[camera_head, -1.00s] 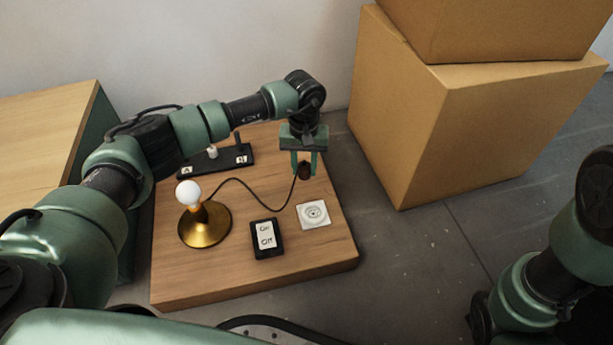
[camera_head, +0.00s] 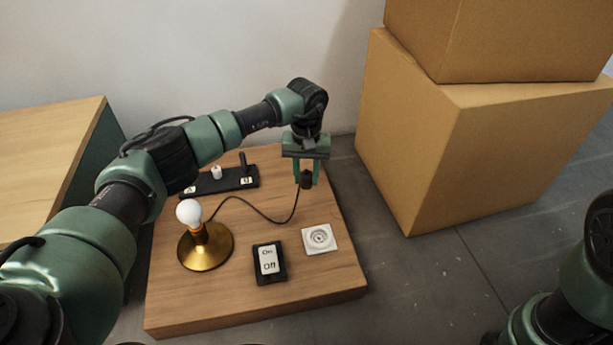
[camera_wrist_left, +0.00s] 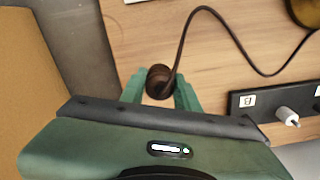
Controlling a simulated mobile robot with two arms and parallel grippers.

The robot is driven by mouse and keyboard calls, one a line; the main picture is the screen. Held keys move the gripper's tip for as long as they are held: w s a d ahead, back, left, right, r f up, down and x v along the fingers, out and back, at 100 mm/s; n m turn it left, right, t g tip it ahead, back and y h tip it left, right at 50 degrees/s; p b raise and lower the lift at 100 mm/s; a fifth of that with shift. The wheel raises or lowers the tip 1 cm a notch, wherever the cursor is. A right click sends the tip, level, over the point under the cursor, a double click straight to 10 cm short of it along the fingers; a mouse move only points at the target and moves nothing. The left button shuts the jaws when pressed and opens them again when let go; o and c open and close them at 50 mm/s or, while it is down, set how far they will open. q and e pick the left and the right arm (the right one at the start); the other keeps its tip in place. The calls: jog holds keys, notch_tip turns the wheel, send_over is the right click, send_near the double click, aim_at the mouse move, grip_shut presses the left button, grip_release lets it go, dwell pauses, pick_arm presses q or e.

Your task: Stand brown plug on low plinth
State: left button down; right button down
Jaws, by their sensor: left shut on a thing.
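The brown plug (camera_head: 306,180) is between the fingers of my left gripper (camera_head: 306,176), which is shut on it, near the right back edge of the low wooden plinth (camera_head: 200,305). In the left wrist view the plug (camera_wrist_left: 159,80) sits between the fingertips, with its dark cord (camera_wrist_left: 183,40) running away from it. I cannot tell whether the plug touches the plinth. The cord leads to the brass lamp (camera_head: 206,248) with a white bulb. My right gripper is not in view.
On the plinth are a white socket (camera_head: 319,239), a black On/Off switch (camera_head: 269,262) and a black strip (camera_head: 222,182) with two posts. Cardboard boxes (camera_head: 450,150) stand to the right. A wooden cabinet (camera_head: 50,150) is at the left.

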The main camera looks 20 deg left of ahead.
aim_at(306, 188)
pick_arm(q)
jog(key=shift+f+b, duration=0.7)
jog(key=shift+f, duration=1.65)
jog(key=shift+f, duration=0.35)
jog(key=c, duration=1)
grip_release()
jog(key=shift+o, duration=0.2)
notch_tip(306, 188, up, 8)
jog(key=p, duration=0.5)
jog(key=shift+p, duration=0.3)
jog(key=shift+f, duration=0.15)
